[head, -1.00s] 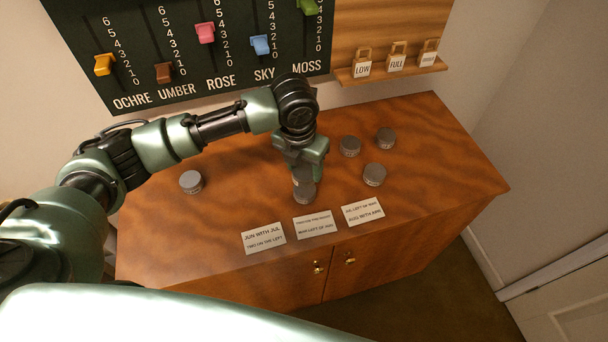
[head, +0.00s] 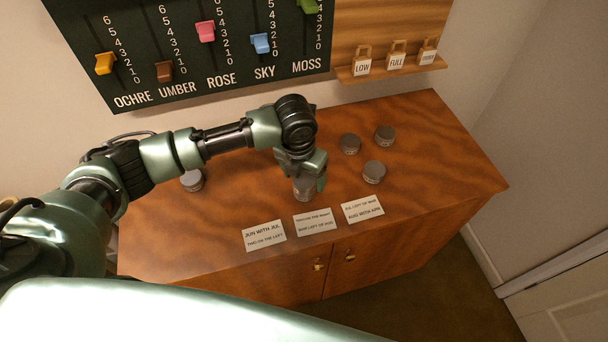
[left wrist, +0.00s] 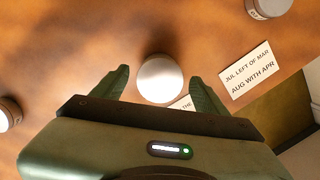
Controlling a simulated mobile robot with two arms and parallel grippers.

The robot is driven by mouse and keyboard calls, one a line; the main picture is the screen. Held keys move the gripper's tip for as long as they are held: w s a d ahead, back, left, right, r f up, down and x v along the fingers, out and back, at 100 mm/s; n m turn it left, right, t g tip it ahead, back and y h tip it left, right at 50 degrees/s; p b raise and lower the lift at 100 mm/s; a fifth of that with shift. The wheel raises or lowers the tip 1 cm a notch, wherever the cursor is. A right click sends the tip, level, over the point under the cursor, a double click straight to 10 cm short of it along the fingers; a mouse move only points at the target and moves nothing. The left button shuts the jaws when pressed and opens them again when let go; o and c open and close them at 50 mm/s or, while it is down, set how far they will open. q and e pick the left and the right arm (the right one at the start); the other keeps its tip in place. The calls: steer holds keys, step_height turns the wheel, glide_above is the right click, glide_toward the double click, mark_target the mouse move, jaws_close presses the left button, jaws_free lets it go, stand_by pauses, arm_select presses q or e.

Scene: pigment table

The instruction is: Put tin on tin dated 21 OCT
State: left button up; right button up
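Several grey tins stand on the wooden cabinet top; date labels are too small to read. My left gripper (head: 308,178) is low over a tin (head: 302,190) near the front middle. In the left wrist view this tin's round pale top (left wrist: 160,78) lies between the two spread fingers, with a gap at each side. I cannot tell whether another tin is under it. Three tins stand to the right: one (head: 349,144), one (head: 385,133) and one (head: 374,172). Another tin (head: 192,181) stands at left, partly hidden by my forearm. My right gripper is not in view.
Three white note cards lie along the cabinet's front: left (head: 264,235), middle (head: 314,222) and right (head: 363,209). A slider board (head: 200,50) and a small shelf (head: 392,72) with tagged items are on the wall behind. The cabinet's right end is clear.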

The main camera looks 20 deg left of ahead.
mark_target(301, 185)
arm_select(q)
steer(key=shift+r, duration=0.1)
step_height(301, 185, up, 12)
steer(key=s+b, duration=0.1)
steer(key=shift+s+a+b, duration=0.15)
steer(key=shift+s+b, duration=0.15)
steer(key=shift+s, duration=0.05)
stand_by(0.5)
